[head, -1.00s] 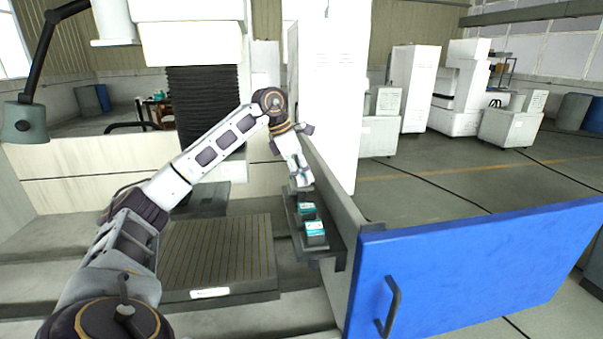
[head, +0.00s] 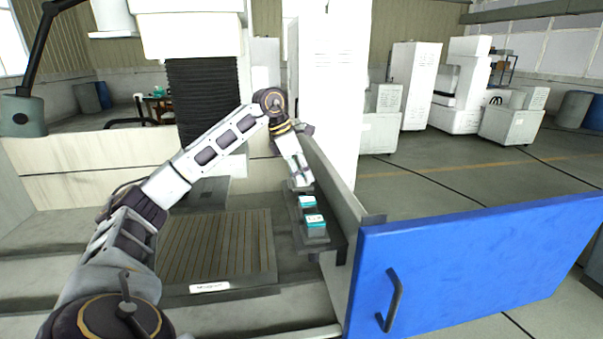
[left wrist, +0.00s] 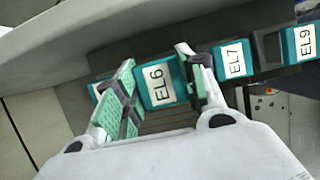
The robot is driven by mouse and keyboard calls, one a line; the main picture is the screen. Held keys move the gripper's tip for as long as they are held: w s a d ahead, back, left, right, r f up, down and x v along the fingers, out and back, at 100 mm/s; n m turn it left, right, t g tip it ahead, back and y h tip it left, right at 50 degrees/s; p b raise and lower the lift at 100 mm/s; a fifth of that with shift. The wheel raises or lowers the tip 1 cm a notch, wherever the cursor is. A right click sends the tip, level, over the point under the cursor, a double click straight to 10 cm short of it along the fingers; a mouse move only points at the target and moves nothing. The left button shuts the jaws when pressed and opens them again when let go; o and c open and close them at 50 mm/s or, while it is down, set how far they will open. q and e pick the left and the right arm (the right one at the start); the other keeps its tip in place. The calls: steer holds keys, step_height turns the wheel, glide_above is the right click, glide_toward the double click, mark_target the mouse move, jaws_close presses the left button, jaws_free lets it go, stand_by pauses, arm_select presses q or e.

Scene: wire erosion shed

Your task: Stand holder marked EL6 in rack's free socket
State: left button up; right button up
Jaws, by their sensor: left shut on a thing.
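In the left wrist view the teal holder marked EL6 (left wrist: 160,84), with a white label, sits between the two green-padded fingers of my left gripper (left wrist: 163,92), which is shut on it. In the head view my left gripper (head: 301,182) is at the far end of the rack (head: 318,243) and hides EL6. Holders EL7 (left wrist: 234,60) and EL9 (left wrist: 301,43) stand in the rack to the right of EL6. A dark, empty-looking socket (left wrist: 269,47) lies between them. I cannot tell whether EL6 touches the rack. My right gripper is out of view.
Another teal holder (left wrist: 97,92) shows partly behind the left finger. In the head view a slotted machine table (head: 217,245) lies left of the rack. A blue door (head: 480,262) with a dark handle is at the right front. A white panel stands close beside the rack.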

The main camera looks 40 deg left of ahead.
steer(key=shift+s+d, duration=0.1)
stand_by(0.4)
arm_select(q)
steer(key=shift+f+b, duration=0.6)
steer(key=shift+f, duration=0.15)
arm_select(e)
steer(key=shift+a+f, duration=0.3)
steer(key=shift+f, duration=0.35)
arm_select(q)
steer(key=shift+f+b, duration=0.4)
steer(key=shift+f, duration=0.25)
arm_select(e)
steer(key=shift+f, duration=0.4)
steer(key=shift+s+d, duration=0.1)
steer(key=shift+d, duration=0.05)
arm_select(q)
steer(key=shift+f, duration=0.4)
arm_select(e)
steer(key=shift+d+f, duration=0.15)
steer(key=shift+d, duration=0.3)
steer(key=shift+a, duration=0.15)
arm_select(q)
steer(key=o, duration=1.4)
steer(key=shift+f, duration=0.1)
